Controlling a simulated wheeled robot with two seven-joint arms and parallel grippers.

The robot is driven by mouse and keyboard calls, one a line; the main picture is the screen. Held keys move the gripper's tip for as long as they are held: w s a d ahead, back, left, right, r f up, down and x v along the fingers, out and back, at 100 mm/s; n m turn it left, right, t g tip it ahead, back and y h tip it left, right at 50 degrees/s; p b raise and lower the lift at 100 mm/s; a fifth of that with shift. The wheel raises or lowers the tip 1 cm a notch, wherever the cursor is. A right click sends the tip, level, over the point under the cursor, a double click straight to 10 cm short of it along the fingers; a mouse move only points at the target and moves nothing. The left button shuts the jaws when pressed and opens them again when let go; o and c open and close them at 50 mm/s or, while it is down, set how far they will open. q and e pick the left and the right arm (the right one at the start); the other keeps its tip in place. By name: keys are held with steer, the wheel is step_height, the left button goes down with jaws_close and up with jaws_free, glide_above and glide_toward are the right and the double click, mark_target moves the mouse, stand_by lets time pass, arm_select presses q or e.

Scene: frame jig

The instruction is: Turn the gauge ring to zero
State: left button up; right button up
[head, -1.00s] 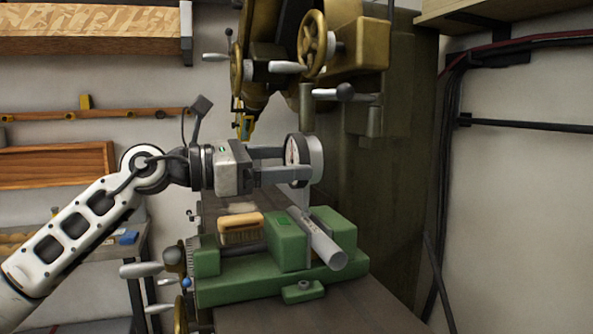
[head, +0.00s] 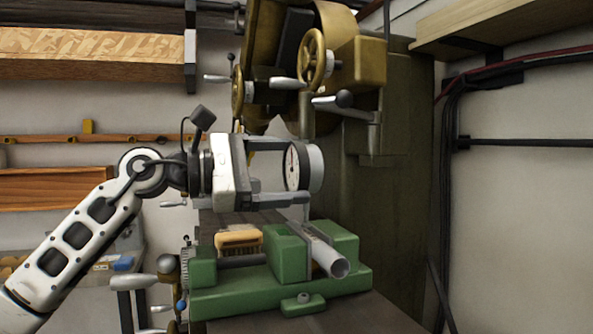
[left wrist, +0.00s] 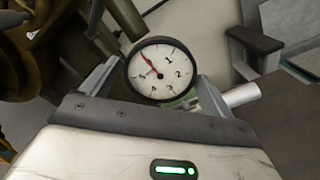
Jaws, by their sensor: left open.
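The gauge (head: 304,167) is a round dial with a white face and a grey ring, standing above the green vise. In the left wrist view the dial (left wrist: 161,71) shows a dark rim, the numbers 1 to 5 and a red needle pointing to the upper left. My left gripper (head: 283,171) is open, with its fingers reaching toward the gauge from the left. In the left wrist view the fingers lie on either side of the dial; I cannot tell whether they touch the rim. My right gripper is not in view.
A green vise (head: 290,290) holds a grey pipe (head: 328,258) below the gauge. The milling machine's brass handwheel (head: 311,58) and levers hang above. Black cables (head: 447,170) run down the right wall.

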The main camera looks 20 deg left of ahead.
arm_select(q)
steer(key=shift+s+a+f, duration=0.1)
steer(key=shift+a, duration=0.1)
steer(key=b+v, duration=0.3)
steer(key=v, duration=0.3)
steer(key=shift+s+a, duration=0.2)
